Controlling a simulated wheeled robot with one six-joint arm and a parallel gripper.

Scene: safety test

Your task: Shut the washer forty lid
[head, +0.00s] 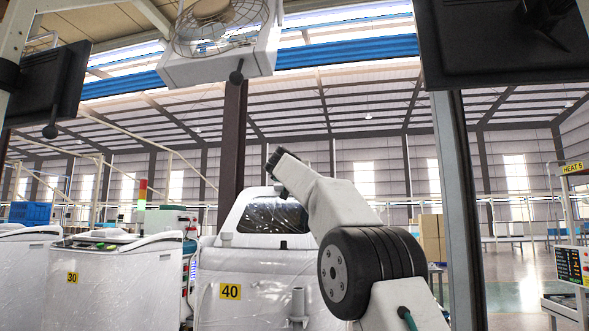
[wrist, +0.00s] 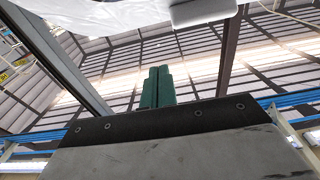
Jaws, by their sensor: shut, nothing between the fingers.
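The white washer (head: 215,315) with the yellow 40 label stands in the middle of the head view. Its lid (head: 232,212), white-framed with a dark see-through window, stands raised at the top of the washer. My arm crosses in front of the lid's right side and hides part of it. My gripper (wrist: 157,72) shows in the wrist view with its green fingers together and nothing between them. In the head view I cannot make out the fingers. A white surface (wrist: 205,10) at the top of the wrist view may be part of the washer; I cannot tell whether it is the lid.
Washer 30 (head: 110,275) stands to the left, with another white machine (head: 20,270) beyond it. A fan unit (head: 220,55) and dark screens (head: 505,50) hang overhead. A dark post (head: 232,140) rises behind the lid. A control panel (head: 572,265) stands at far right; floor (head: 515,285) is clear beside it.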

